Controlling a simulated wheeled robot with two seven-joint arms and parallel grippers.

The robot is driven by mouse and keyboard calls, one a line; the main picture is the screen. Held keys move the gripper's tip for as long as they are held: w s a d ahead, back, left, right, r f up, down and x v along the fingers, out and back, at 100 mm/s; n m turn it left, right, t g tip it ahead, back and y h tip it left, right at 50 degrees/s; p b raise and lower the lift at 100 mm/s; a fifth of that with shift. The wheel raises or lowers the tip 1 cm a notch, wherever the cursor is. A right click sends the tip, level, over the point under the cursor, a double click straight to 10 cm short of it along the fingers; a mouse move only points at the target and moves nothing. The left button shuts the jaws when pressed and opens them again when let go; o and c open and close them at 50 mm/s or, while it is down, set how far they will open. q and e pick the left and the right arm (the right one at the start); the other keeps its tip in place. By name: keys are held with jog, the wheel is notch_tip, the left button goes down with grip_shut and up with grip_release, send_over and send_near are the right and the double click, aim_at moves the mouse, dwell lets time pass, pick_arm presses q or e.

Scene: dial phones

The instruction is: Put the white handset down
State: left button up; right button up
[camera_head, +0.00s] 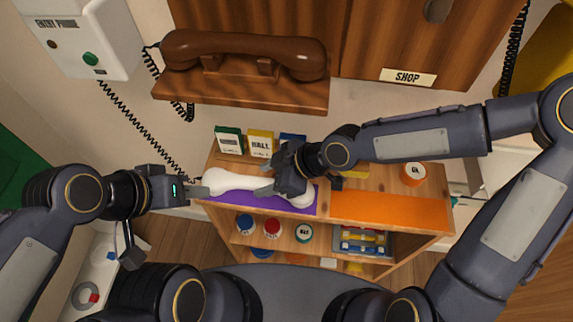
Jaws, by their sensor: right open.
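The white handset (233,181) lies along the purple mat (255,212) on top of the wooden shelf unit. My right gripper (266,181) is open at the handset's middle-right part and hides some of it. I cannot tell whether its fingers touch the handset. My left gripper (201,188) is at the handset's left end, with its fingertips close to it. I cannot tell whether its jaws are open or shut.
An orange mat (390,210) lies to the right on the same top, with an orange-sided round tin (414,174) behind it. Small boxes (260,143) stand behind the handset. A brown handset (245,50) rests on its wall cradle above. A white entry phone (75,40) hangs at the upper left.

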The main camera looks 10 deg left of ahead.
jog(key=p+v, duration=0.3)
jog(key=v, duration=0.7)
jog(key=s+d+m+t+h, duration=0.2)
jog(key=d+m+h, duration=0.5)
jog(key=d, duration=0.7)
jog(key=s+d+r+m+t+y, duration=0.1)
jog(key=s+d+r+m+t, duration=0.2)
jog(key=m, duration=0.9)
jog(key=s+d+r, duration=0.3)
jog(key=s+d, duration=0.1)
jog(key=s, duration=0.1)
jog(key=shift+d+r+y, duration=0.15)
jog(key=shift+d+y, duration=0.25)
